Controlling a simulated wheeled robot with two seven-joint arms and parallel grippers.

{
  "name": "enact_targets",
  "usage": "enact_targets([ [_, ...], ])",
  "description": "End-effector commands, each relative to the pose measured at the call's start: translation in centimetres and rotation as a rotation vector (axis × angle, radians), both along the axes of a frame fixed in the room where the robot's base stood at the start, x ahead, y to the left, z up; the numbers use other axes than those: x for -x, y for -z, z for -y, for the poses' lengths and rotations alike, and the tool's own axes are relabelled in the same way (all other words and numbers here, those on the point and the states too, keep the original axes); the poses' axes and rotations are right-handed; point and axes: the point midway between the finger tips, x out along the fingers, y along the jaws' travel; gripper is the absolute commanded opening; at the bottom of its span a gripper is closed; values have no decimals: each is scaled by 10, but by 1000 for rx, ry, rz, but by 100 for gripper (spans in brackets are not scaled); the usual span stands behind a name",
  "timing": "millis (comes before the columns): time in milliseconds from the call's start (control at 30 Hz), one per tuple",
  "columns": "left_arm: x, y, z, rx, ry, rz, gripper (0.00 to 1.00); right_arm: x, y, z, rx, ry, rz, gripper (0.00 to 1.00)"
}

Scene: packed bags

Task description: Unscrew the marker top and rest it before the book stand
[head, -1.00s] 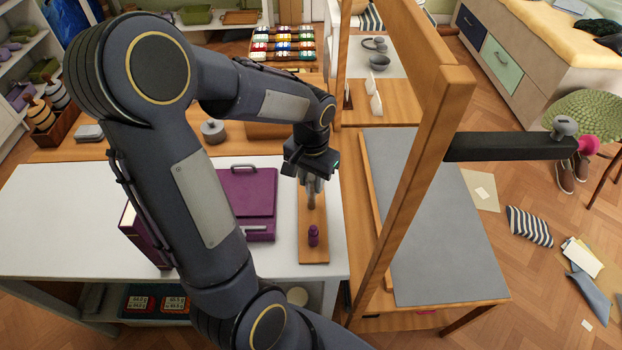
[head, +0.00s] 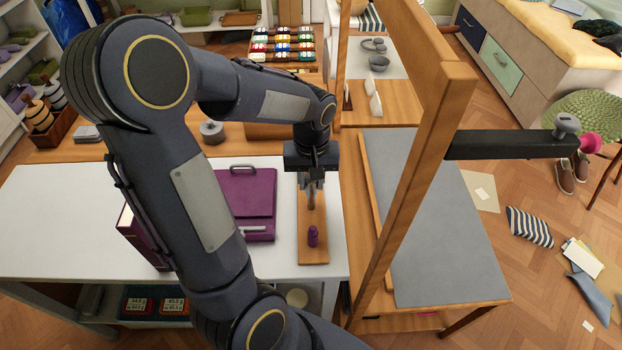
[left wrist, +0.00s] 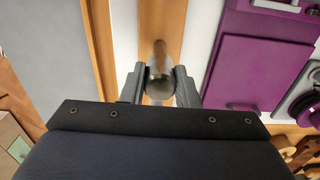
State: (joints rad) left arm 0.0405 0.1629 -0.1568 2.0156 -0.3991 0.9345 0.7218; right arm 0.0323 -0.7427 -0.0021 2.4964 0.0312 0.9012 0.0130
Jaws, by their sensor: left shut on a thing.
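My left gripper (head: 311,187) points down over the wooden board (head: 313,253) on the white table. It is shut on an upright grey-brown cylindrical piece, seemingly the marker or its top; the fingers hide part of it. In the left wrist view the fingers (left wrist: 160,88) close on both sides of this piece's round grey end (left wrist: 160,66). My right gripper is out of view.
A dark purple book-like box (head: 143,238) stands at the left, partly behind my arm. A wooden frame with a grey top (head: 430,230) rises close on the right. A grey round pot (head: 212,132) stands behind. The white table's left part (head: 60,210) is clear.

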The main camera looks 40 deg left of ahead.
Motion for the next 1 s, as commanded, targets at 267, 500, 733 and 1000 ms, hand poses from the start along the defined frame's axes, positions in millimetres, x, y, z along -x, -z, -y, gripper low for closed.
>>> enact_targets([
  [267, 0, 0, 0, 0, -24, 1, 0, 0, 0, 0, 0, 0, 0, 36],
  [500, -1, 0, 1, 1, -259, 1, 0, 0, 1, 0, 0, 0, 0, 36],
  [733, -1, 0, 1, 1, -324, 1, 0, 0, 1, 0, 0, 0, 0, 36],
  [1000, -1, -1, 1, 1, -478, 1, 0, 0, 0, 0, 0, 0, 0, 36],
])
